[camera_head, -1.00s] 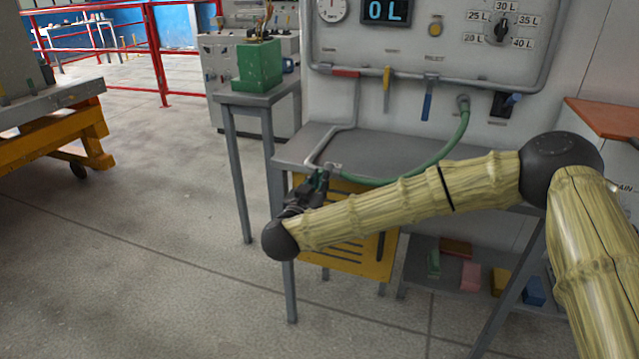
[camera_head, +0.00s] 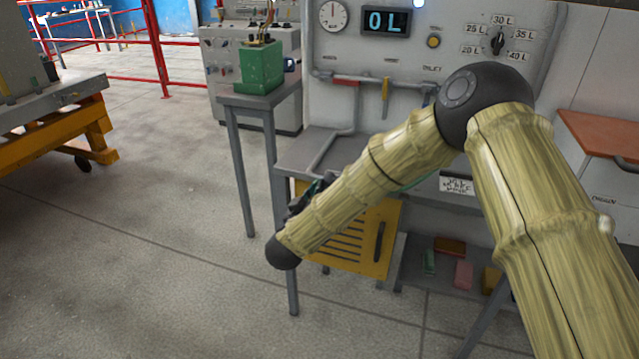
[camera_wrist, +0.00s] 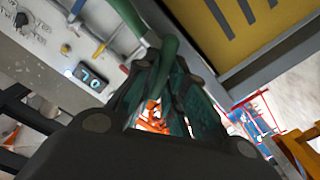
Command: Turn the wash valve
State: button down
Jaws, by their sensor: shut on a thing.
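The panel's pipe carries a red handle (camera_head: 345,82) lying level and a yellow handle (camera_head: 386,96) hanging down. A blue handle shows in the wrist view (camera_wrist: 77,9); my arm hides it in the head view. I cannot read which handle is the wash valve. My gripper (camera_wrist: 160,98) is shut on the green hose (camera_wrist: 165,62), near its end, at the front left of the grey bench. In the head view my gripper (camera_head: 317,187) is mostly hidden behind my forearm. It is apart from the panel handles, below and in front of them.
The grey bench (camera_head: 300,152) stands under the panel, with a yellow slatted panel (camera_head: 345,240) below. A side table (camera_head: 228,98) holds a green box (camera_head: 262,66). Open floor lies to the left.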

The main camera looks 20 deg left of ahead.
jog(key=n, duration=1.1)
jog(key=shift+a+f+n+p, duration=0.2)
jog(key=shift+f+n+p, duration=0.1)
jog(key=shift+p, duration=0.05)
dwell(0.4)
jog(key=c, duration=1.5)
grip_release()
jog(key=s, duration=1.2)
jog(key=shift+a, duration=0.2)
